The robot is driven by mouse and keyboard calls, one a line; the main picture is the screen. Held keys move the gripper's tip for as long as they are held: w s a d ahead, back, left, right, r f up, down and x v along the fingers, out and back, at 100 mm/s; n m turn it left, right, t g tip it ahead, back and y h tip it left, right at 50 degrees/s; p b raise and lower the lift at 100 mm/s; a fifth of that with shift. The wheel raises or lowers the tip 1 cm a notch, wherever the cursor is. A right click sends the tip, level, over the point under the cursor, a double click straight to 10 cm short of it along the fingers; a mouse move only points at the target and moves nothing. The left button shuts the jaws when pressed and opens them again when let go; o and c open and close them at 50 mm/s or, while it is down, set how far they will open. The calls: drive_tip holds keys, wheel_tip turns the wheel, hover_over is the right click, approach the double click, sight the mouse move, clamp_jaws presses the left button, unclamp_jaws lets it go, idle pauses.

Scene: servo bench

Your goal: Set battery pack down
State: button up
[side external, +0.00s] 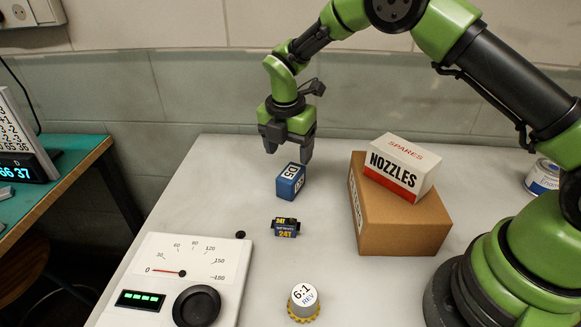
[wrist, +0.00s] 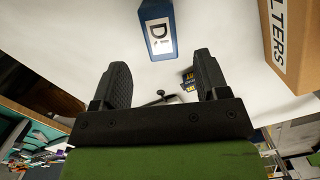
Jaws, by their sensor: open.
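A blue block with a white label, which looks like the battery pack (side external: 290,185), rests on the pale bench top. My gripper (side external: 288,154) is open and empty, pointing down just above and behind the block in the side view. In the wrist view the block (wrist: 157,42) lies beyond the two spread fingertips (wrist: 161,68), between their lines and apart from both. Its label is only partly readable. A small dark servo marked 24T (side external: 285,228) sits in front of the block; it shows partly behind the right finger in the wrist view (wrist: 187,82).
A brown carton (side external: 402,232) with a white and red NOZZLES box (side external: 401,168) on top stands to the right. A gauge panel (side external: 190,262) is at front left. A round 6:1 piece (side external: 303,302) is at the front. Bench left of the block is clear.

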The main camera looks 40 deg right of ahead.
drive_tip(key=shift+s+a+r, duration=0.1)
drive_tip(key=shift+a+r, duration=0.1)
drive_tip(key=shift+r, duration=1.6)
wheel_tip(320, 180, up, 10)
drive_tip(key=m+t, duration=0.1)
drive_tip(key=m, duration=0.5)
hover_over(288, 176)
drive_tip(key=s, duration=0.4)
drive_tip(key=s+d+r+m+t+y, duration=0.1)
drive_tip(key=s+r+m+t+y, duration=0.1)
drive_tip(key=s+r+m, duration=0.3)
drive_tip(key=s+r+m+t+y, duration=0.1)
drive_tip(key=s+r+m+t, duration=0.2)
drive_tip(key=s+m, duration=1.2)
drive_tip(key=shift+s+d+m+t, duration=0.2)
drive_tip(key=shift+s+m+t, duration=0.1)
drive_tip(key=shift+s, duration=0.75)
